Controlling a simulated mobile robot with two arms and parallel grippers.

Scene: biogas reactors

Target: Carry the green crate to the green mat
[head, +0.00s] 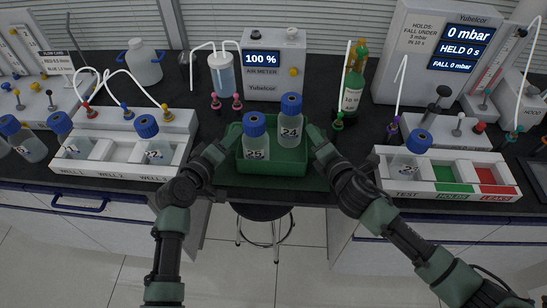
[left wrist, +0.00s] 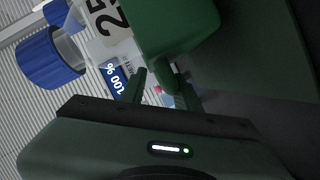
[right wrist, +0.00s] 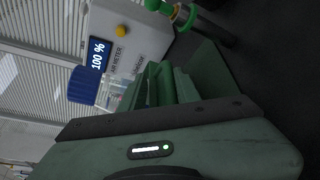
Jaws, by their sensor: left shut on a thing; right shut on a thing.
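The green crate (head: 285,166) is at the middle of the bench, by its front edge, in the head view. It holds two blue-capped bottles, 25 (head: 256,140) and 24 (head: 291,125). My left gripper (head: 229,140) is shut on the crate's left side; the crate (left wrist: 180,30) also shows between its fingers in the left wrist view. My right gripper (head: 317,138) is shut on the right side, and the crate (right wrist: 207,70) also shows in the right wrist view. I cannot tell whether the crate rests on the bench or hangs just above it.
A white well rack (head: 120,172) with bottles stands left, and a white test tray (head: 450,190) with green and red sections stands right. The air meter (head: 272,65) and an orange-green bottle (head: 353,85) stand behind. A stool (head: 262,212) is below.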

